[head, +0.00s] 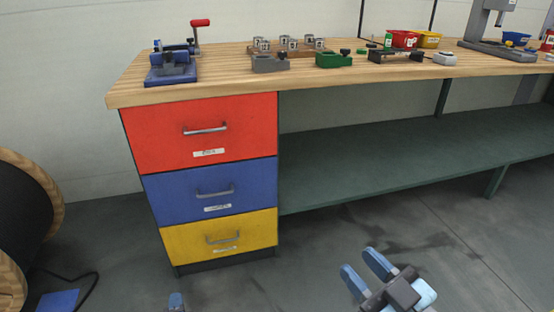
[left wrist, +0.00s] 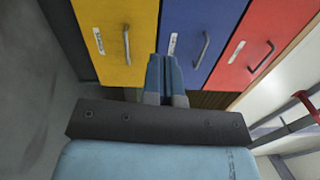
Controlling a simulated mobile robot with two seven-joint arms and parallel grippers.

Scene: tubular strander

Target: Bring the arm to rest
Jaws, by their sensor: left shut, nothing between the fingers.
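My left gripper (head: 176,300) barely shows at the bottom edge of the head view, in front of the drawer unit. In the left wrist view its two blue fingers (left wrist: 166,72) lie side by side, shut with nothing between them. They point toward the drawers, and I see no contact. My right gripper (head: 365,271) is at the lower right of the head view, over bare floor. Its two blue fingertips are apart, and it is open and empty. Most of both arms is out of view.
The workbench (head: 125,91) has a closed red drawer (head: 240,112), blue drawer (head: 165,193) and yellow drawer (head: 185,242). A blue vise (head: 170,72) and several fixtures stand on top. A cable reel (head: 48,195) is at the left. Floor right of the drawers is clear.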

